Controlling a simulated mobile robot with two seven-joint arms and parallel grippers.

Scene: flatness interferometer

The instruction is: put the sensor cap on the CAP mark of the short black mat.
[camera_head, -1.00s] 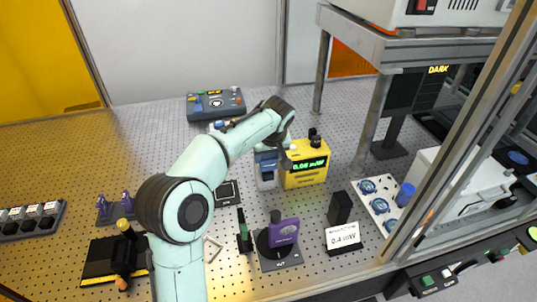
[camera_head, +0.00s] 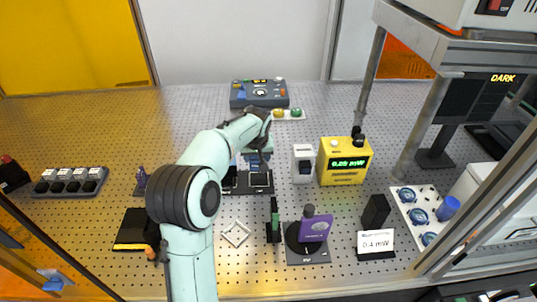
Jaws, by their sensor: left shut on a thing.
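My left gripper (camera_head: 254,166) points down over the short black mat (camera_head: 248,190), which has pale square outlines on it. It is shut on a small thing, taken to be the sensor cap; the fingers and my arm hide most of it. I cannot read a CAP mark at this size, nor tell whether the held thing touches the mat. A white block with a dark front (camera_head: 303,164) stands just right of the mat. The yellow power meter (camera_head: 343,161) beside it reads about 0.29 mW. My right gripper is not in view.
A purple-plated mount (camera_head: 314,227), a green-and-black upright (camera_head: 274,222) and a 0.4 mW card (camera_head: 376,243) stand in front. A grey control box (camera_head: 259,94) is behind. A shelf post (camera_head: 421,125) rises at right.

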